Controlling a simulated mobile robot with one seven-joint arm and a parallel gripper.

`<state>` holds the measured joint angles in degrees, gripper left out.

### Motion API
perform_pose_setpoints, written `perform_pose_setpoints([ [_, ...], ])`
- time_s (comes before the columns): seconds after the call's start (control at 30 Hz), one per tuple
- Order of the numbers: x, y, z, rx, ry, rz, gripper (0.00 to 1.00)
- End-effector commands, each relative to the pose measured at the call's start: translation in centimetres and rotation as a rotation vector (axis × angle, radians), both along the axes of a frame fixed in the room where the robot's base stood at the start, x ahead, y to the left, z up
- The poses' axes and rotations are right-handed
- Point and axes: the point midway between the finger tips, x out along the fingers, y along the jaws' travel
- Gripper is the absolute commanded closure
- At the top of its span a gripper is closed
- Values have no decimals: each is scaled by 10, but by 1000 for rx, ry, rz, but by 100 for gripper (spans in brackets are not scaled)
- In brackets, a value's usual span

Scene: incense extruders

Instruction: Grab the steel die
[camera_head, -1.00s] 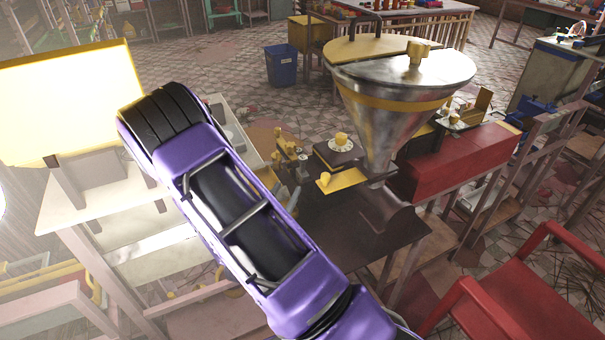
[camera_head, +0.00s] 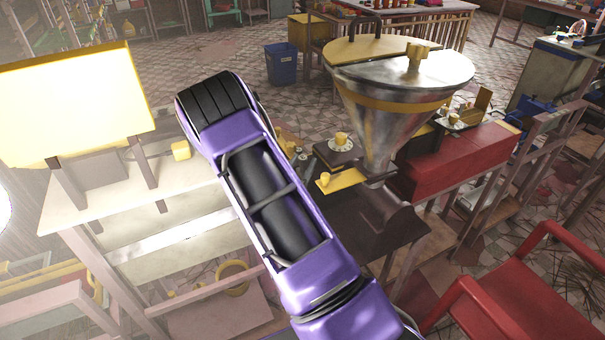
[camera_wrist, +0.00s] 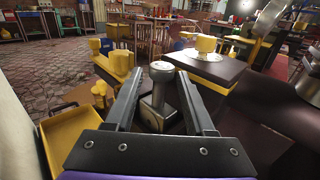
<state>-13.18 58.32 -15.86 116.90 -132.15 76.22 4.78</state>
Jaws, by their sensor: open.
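In the wrist view, a grey metal piece that looks like the steel die (camera_wrist: 161,82) stands upright, with a rounded knob on top of a narrower neck and a blocky lower part. My gripper (camera_wrist: 158,76) is open, with one black finger on each side of it. The piece appears between the fingers; I cannot tell whether either finger touches it. Its lowest part is hidden by the gripper's base. In the head view my purple arm covers this spot, and neither the die nor the fingers can be made out.
A yellow tray (camera_wrist: 72,146) lies left of my gripper, near several yellow pieces. A dark block (camera_wrist: 212,68) with a yellow cup on a saucer stands at right. The large metal hopper (camera_head: 385,120), red box (camera_head: 455,160) and red chair (camera_head: 500,290) are to the arm's right.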

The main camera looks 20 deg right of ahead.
Motion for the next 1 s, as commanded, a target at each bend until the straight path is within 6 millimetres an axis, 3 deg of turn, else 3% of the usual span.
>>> perform_pose_setpoints([
  [0.13,0,0,0,1,1,0,49],
  [0.4,-1,1,0,1,1,0,98],
  [0.43,-1,1,0,1,1,0,100],
  [1.0,-1,1,-1,1,1,0,100],
])
